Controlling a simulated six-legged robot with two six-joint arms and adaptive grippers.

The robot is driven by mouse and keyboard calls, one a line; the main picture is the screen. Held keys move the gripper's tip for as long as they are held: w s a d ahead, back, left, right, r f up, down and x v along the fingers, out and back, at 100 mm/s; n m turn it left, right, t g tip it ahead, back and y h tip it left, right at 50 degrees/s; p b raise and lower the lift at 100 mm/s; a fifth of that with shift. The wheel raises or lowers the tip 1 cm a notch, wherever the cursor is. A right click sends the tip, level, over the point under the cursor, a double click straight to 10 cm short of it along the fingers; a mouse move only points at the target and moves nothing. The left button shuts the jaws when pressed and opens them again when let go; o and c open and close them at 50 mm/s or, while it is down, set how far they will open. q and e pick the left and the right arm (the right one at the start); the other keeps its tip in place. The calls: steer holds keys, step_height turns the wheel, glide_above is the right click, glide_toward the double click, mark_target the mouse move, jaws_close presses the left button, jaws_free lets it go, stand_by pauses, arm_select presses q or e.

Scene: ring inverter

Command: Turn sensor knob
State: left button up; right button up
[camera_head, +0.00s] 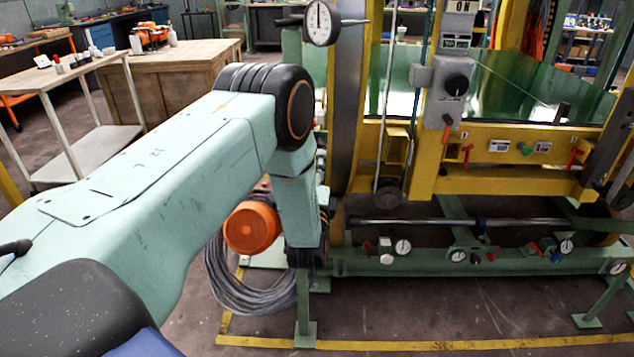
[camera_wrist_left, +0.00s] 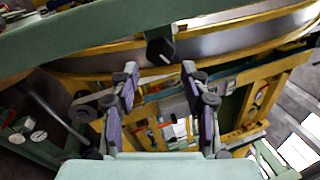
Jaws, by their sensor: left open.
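A round black knob (camera_head: 457,85) with a white mark sits on a grey box fixed to the yellow frame, right of centre in the head view. I cannot tell for certain that it is the sensor knob. My left arm crosses the head view from the left and bends down, with its gripper end not clearly seen there. In the left wrist view my left gripper (camera_wrist_left: 160,72) is open and empty, its two purple-padded fingers wide apart. A dark knob-like part (camera_wrist_left: 160,51) under a green beam lies just beyond the fingertips, roughly centred between them.
A round gauge (camera_head: 322,23) stands near my elbow. The yellow frame (camera_head: 510,182) carries red and green handles. Below it, a green rail (camera_head: 440,263) bears several gauges. An orange motor (camera_head: 252,227) and coiled cable (camera_head: 238,285) lie behind my arm. Wooden tables stand left.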

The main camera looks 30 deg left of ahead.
arm_select(q)
steer(key=v, duration=0.5)
steer(key=shift+s+f, duration=0.1)
stand_by(0.4)
steer(key=s+d+f+n+g+h, duration=0.35)
steer(key=s+f+n, duration=0.2)
steer(key=f, duration=0.35)
steer(key=s+d+f+n+g+h, duration=0.3)
steer(key=s+f+n+g, duration=0.25)
steer(key=f, duration=0.45)
steer(key=s+d+f+n+g+h, duration=0.1)
steer(key=s+d+g, duration=0.1)
steer(key=s, duration=0.7)
steer(key=s+d+f+n+g+h, duration=0.1)
steer(key=s+d+g, duration=0.2)
steer(key=s, duration=0.6)
steer(key=s+d+f+n+g+h, duration=0.1)
steer(key=s+g, duration=0.3)
steer(key=s, duration=0.6)
steer(key=shift+d+n, duration=0.5)
steer(key=shift+d, duration=0.15)
